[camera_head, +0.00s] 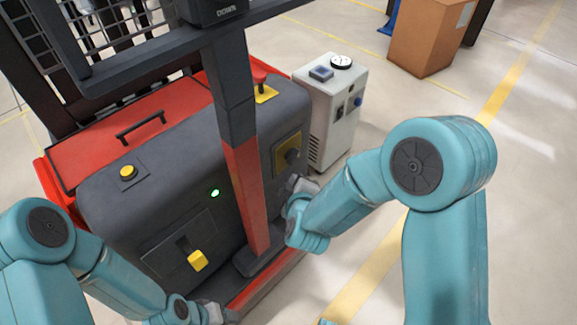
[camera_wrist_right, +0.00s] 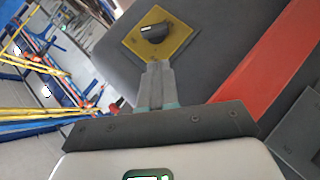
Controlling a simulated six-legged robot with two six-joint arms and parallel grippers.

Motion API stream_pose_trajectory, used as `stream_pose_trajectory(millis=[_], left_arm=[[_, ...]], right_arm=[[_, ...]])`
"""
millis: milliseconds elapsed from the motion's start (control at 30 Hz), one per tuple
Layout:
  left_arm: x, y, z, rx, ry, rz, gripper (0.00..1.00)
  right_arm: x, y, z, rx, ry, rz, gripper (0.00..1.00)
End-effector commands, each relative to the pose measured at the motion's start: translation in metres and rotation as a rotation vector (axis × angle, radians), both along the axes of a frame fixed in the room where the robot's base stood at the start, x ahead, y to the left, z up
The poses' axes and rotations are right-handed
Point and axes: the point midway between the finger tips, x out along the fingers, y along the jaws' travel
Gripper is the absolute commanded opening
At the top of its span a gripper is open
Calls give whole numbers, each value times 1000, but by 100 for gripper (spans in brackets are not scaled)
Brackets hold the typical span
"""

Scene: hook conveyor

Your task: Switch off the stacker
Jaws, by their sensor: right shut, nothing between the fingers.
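The stacker (camera_head: 150,160) has a dark grey body with a red base and cover. A black rotary knob on a yellow plate (camera_head: 288,152) sits on its right part; the knob (camera_wrist_right: 154,33) shows near the top of the right wrist view. My right gripper (camera_wrist_right: 155,68) is shut and empty, its tips just short of the plate's lower edge and pointing at the knob; I cannot tell if they touch. In the head view it (camera_head: 300,186) is below the plate. A green light (camera_head: 215,193) is lit on the body. My left gripper (camera_head: 212,312) is low by the base, its fingers unclear.
A red mushroom button (camera_head: 260,76) on yellow, a yellow button (camera_head: 128,172) and a yellow lever (camera_head: 198,260) are on the stacker. A red and grey post (camera_head: 248,195) stands in front. A white cabinet (camera_head: 333,110) and a cardboard box (camera_head: 425,40) stand right. The floor at right is clear.

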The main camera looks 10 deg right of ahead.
Motion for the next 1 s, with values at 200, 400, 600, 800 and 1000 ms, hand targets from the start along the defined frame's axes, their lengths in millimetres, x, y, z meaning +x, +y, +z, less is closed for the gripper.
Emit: stream_pose_trajectory(millis=[200, 400, 600, 800, 1000], left_arm=[[0, 0, -10, 0, 0, 0, 62], [0, 0, -9, 0, 0, 0, 62], [0, 0, -10, 0, 0, 0, 62], [0, 0, -13, 0, 0, 0, 62], [0, 0, -16, 0, 0, 0, 62]], right_arm=[[-5, 22, 4, 4, -30, 48, 0], [-6, 21, 5, 4, -28, 47, 0], [3, 19, 0, 5, -27, 45, 0], [37, 16, -17, 6, -27, 44, 0], [78, 14, -37, 6, -27, 44, 0]])
